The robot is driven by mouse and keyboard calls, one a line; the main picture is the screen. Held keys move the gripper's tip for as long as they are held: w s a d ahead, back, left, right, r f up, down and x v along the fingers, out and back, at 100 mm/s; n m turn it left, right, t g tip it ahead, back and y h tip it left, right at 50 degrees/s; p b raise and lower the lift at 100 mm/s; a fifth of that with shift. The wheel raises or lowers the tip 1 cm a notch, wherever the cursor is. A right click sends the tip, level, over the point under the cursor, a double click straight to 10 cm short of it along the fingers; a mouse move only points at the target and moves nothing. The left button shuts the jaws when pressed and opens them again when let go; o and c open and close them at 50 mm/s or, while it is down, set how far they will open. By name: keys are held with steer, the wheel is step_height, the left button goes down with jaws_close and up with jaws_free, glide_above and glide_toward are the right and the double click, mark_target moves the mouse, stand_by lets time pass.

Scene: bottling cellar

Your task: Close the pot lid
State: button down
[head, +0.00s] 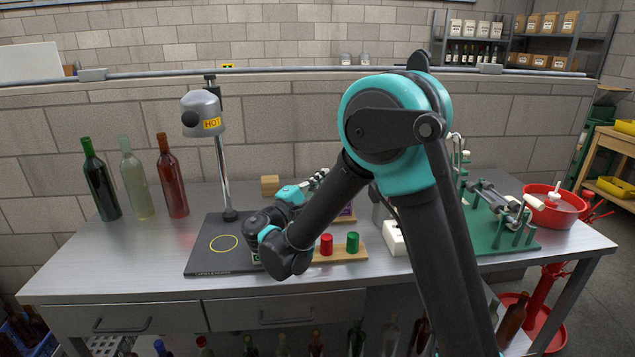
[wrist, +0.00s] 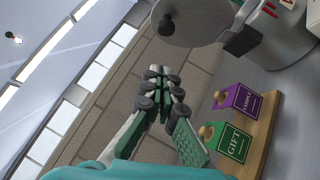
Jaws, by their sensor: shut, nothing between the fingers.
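The pot (wrist: 285,40) is a silver metal vessel at the top right of the wrist view, partly cut off by the frame. Its round grey lid (wrist: 190,30) with a black knob stands open, joined to the pot's rim by a black hinge block. My gripper (wrist: 160,78) is shut and empty, with its fingertips apart from the lid, below and left of it in the wrist view. In the head view my gripper (head: 318,178) is small, above the bench behind my forearm. There my arm hides most of the pot, and the lid cannot be made out.
A wooden stand holds a purple box (wrist: 238,100) and a green GIFT box (wrist: 232,142) near the gripper. A board with red and green knobs (head: 327,245), a lamp marked HOT (head: 203,113), several bottles (head: 172,178) and a green-based machine (head: 500,235) stand on the bench.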

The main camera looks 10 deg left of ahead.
steer(key=w+d+r, duration=0.2)
steer(key=w+d, duration=0.3)
steer(key=d, duration=0.1)
steer(key=shift+r, duration=0.25)
steer(key=shift+r, duration=0.15)
